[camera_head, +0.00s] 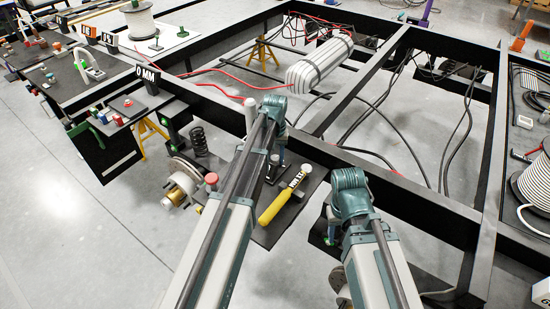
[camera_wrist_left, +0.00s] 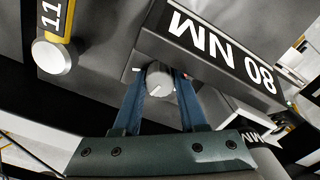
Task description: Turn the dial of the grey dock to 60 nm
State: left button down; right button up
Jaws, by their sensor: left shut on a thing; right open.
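In the left wrist view, a grey dial (camera_wrist_left: 158,76) with a white pointer line sits on the front of a dark dock (camera_wrist_left: 145,50). The dock's sign (camera_wrist_left: 218,50) appears upside down and reads 80 NM. My left gripper (camera_wrist_left: 161,82) is shut on the dial, with one blue finger on each side of it. In the head view my left arm reaches over a dark plate (camera_head: 262,232) and hides most of the dock and the dial. My right arm stands to the right; its gripper is hidden.
A yellow-handled tool (camera_head: 278,205) lies on the plate beside my left arm. A red-capped post (camera_head: 211,180) and a black spring (camera_head: 197,142) stand to the left. Black frame beams (camera_head: 425,205) run behind both arms. A white bundle (camera_head: 320,62) lies on the frame farther back.

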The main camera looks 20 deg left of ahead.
pick_arm(q)
jog(key=shift+n, duration=0.6)
jog(key=shift+c, duration=2.3)
grip_release()
